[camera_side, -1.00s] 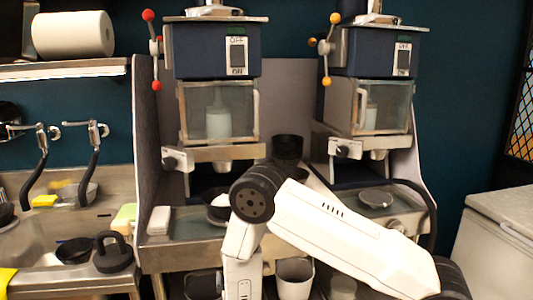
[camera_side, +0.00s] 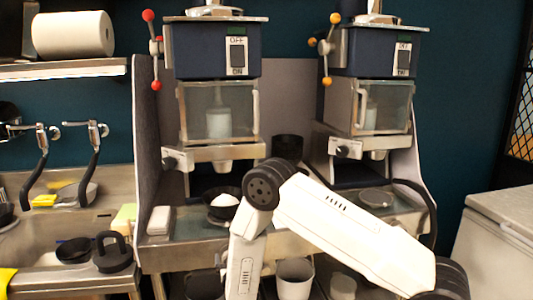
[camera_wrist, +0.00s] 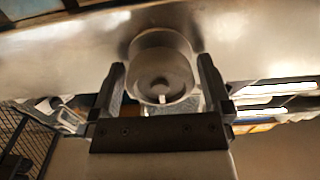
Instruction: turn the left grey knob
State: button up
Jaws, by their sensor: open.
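The left grey knob (camera_side: 179,160) sits on the front of the left machine, below its glass box. It is left of the pale round spout (camera_side: 224,166). My gripper (camera_wrist: 161,65) is open in the wrist view, with a finger on each side of a round, pale metal part. That part looks like a spout seen from below, but I cannot tell for certain. No contact is clear. My gripper cannot be made out in the side view, where my arm stands in front of the machines. A dark bowl with white contents (camera_side: 225,200) is under the left spout, partly behind my arm.
The right machine (camera_side: 372,100) has a similar knob (camera_side: 346,148). A white box (camera_side: 159,220) lies on the left ledge. A dark press (camera_side: 113,252) stands by the sink. A white cup (camera_side: 294,278) is below the ledge.

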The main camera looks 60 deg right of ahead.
jog(key=shift+c, duration=0.2)
jog(key=c, duration=1)
jog(key=shift+m, duration=0.4)
jog(key=m, duration=0.8)
jog(key=shift+m, duration=0.4)
jog(key=m, duration=1)
